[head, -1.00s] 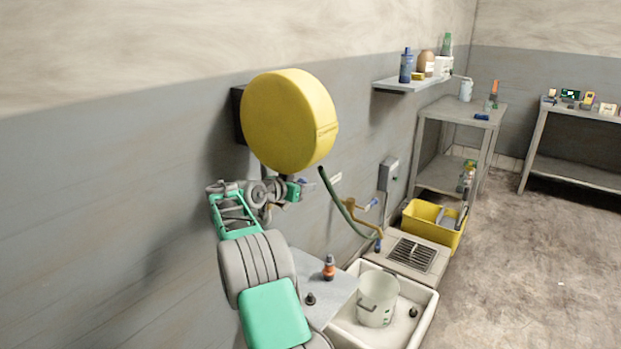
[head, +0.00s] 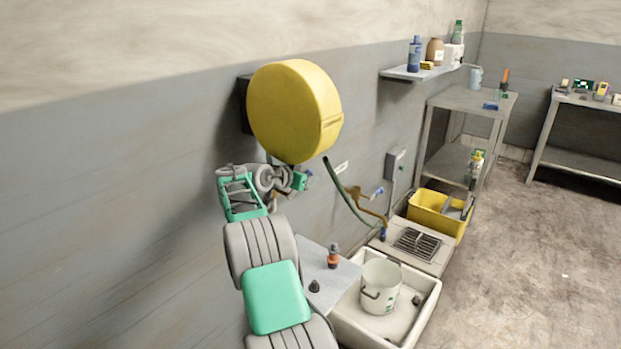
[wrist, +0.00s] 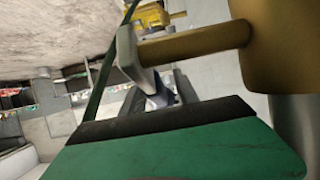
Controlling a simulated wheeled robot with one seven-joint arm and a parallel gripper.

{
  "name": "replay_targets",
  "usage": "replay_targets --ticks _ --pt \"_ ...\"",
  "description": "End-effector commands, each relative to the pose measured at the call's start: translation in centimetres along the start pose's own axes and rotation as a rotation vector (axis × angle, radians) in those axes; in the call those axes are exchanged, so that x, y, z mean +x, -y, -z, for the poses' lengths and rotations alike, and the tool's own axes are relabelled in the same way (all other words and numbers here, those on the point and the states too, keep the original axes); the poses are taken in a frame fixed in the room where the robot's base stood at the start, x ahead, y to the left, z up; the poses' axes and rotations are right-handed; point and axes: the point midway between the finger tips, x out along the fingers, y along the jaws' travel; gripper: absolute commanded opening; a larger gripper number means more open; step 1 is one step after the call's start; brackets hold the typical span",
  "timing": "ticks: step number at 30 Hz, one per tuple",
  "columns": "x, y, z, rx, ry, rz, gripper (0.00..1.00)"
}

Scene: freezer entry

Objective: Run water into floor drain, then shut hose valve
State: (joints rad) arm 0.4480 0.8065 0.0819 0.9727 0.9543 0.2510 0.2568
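The floor drain (head: 419,243) is a dark grate in a pale raised slab by the wall. A brass pipe with a blue-handled hose valve (head: 376,192) is on the wall behind it. A green hose (head: 341,192) hangs from the yellow reel (head: 294,111), its lower end near the slab. No water shows. My gripper (head: 299,181) is below the reel, left of the valve, and seems empty. In the wrist view its dark fingers (wrist: 160,97) stand apart; a small blue part shows between them. A brass bar with a pale end (wrist: 192,45) crosses above; I cannot tell whether they touch.
A white basin (head: 425,306) with a pale bucket (head: 381,286) stands in front of the slab. A grey side plate (head: 318,268) holds a small orange-and-dark bottle. A yellow bin (head: 437,217) stands behind the drain. The floor to the right is clear.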

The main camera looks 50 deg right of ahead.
Motion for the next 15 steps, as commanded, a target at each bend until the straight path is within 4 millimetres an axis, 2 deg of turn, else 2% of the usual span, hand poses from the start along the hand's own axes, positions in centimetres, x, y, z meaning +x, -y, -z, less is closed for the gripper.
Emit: replay_targets --ticks 2,9,15 --pt "-0.9 0.1 0.0 0.0 -0.001 0.002 0.36" --pt "-5.7 0.2 -0.1 -0.001 0.0 0.004 0.36" --pt "-7.6 0.1 -0.1 -0.001 0.0 0.002 0.36"
